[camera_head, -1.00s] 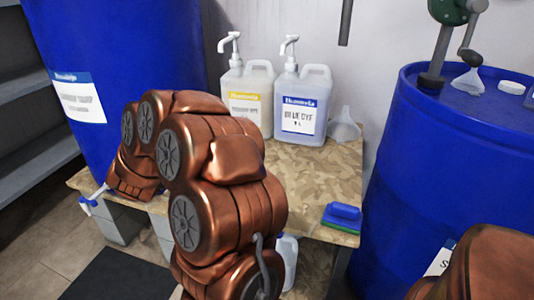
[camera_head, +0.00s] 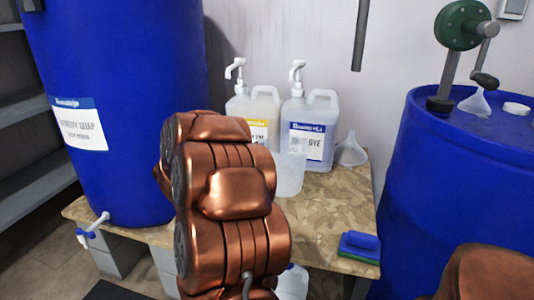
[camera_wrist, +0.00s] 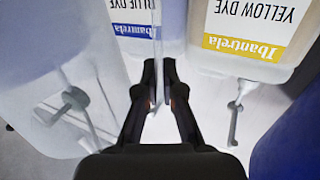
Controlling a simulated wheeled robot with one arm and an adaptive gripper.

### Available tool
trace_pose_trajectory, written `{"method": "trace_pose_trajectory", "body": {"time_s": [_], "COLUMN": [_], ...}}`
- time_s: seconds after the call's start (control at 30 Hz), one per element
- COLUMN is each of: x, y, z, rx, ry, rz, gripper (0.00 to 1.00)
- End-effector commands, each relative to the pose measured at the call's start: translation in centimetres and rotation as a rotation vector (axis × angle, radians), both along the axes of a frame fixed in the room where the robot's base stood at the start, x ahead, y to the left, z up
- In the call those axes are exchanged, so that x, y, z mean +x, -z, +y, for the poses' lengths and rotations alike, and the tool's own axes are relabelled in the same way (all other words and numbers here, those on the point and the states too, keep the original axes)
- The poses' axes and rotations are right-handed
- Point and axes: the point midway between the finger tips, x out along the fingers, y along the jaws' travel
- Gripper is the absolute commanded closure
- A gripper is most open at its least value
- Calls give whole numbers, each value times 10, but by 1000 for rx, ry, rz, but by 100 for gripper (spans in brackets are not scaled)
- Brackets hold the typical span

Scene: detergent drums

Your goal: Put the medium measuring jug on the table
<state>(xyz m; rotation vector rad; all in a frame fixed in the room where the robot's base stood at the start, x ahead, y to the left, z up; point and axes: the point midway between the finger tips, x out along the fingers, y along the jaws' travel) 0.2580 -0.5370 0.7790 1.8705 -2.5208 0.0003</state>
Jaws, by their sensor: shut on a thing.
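The medium measuring jug (camera_head: 290,174) is a translucent pale vessel. In the head view it shows just right of my arm, in front of the dye bottles and over the table (camera_head: 335,205). In the wrist view the jug (camera_wrist: 50,85) fills the left side, close to the camera. My gripper (camera_wrist: 158,66) is shut on the jug, with a thin pale part between the fingers. In the head view my arm hides the gripper. I cannot tell whether the jug's base touches the table.
The blue-dye bottle (camera_head: 322,112) and yellow-dye bottle (camera_head: 264,108) stand behind the jug. A funnel (camera_head: 351,152) is right of them. Bare board lies right of the jug.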

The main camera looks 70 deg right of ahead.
Motion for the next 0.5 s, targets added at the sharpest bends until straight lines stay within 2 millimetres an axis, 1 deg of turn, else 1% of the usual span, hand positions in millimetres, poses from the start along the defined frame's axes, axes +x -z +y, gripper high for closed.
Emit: {"method": "trace_pose_trajectory", "body": {"time_s": [0.03,0.07,0.2,0.4,0.5], "x": [1,3,9,18,23], "y": [4,6,6,10,11], "z": [-10,-16,-40,-73,-85], "rx": [-1,2,-2,-1,1], "ry": [4,2,1,-1,-5], "rz": [1,0,0,-1,1], "gripper": [100,100,100,100,100]}}
